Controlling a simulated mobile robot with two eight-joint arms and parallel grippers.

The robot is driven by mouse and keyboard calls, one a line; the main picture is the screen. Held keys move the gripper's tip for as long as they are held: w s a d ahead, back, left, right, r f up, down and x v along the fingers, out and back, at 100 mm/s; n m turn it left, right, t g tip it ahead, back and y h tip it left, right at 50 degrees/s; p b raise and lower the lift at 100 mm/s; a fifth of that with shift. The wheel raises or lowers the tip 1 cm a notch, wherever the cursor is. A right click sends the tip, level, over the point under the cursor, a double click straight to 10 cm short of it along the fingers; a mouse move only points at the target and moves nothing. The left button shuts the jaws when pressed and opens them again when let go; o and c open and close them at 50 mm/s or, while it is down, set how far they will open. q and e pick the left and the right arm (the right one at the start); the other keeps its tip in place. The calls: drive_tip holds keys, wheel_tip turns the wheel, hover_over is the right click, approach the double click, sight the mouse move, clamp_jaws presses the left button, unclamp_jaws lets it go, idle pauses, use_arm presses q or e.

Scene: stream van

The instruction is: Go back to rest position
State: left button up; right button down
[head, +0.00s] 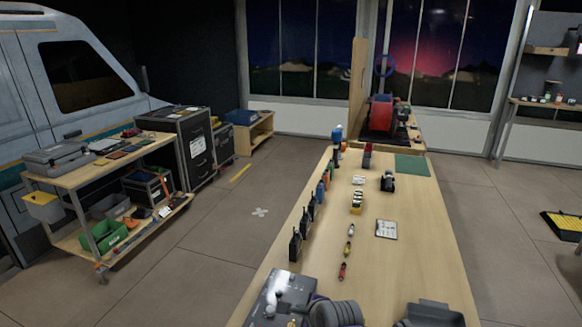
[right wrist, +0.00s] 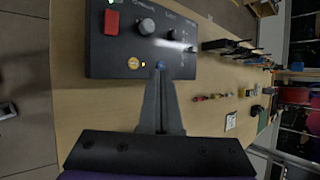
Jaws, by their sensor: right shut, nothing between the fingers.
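My right gripper (right wrist: 160,72) shows in the right wrist view with its fingers together and nothing between them. Its fingertips point at the lower edge of a dark control box (right wrist: 120,45) with a red button and knobs; I cannot tell whether they touch it. The box also shows at the near left end of the long table in the head view (head: 268,298). Grey rounded parts at the bottom of the head view look like my own arm; the right fingertips are hidden there. My left gripper is not in view.
The long wooden table (head: 430,260) holds a row of black radios (head: 296,245), small coloured items and a clipboard (head: 387,229). A loaded cart (head: 75,195) stands at the left by a van (head: 70,75).

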drive_tip(key=s+d+f+n+g+h, duration=0.1)
drive_tip(key=s+d+f+n, duration=0.1)
drive_tip(key=s+d+n, duration=0.5)
drive_tip(key=s+d+f+n+g+h, duration=0.1)
drive_tip(key=s+d+n, duration=0.7)
drive_tip(key=s, duration=1)
drive_tip(key=n+h, duration=0.1)
drive_tip(key=n, duration=0.3)
drive_tip(key=shift+s+f+n+g+p, duration=0.3)
drive_tip(key=shift+f+g, duration=0.05)
drive_tip(key=shift+g, duration=0.05)
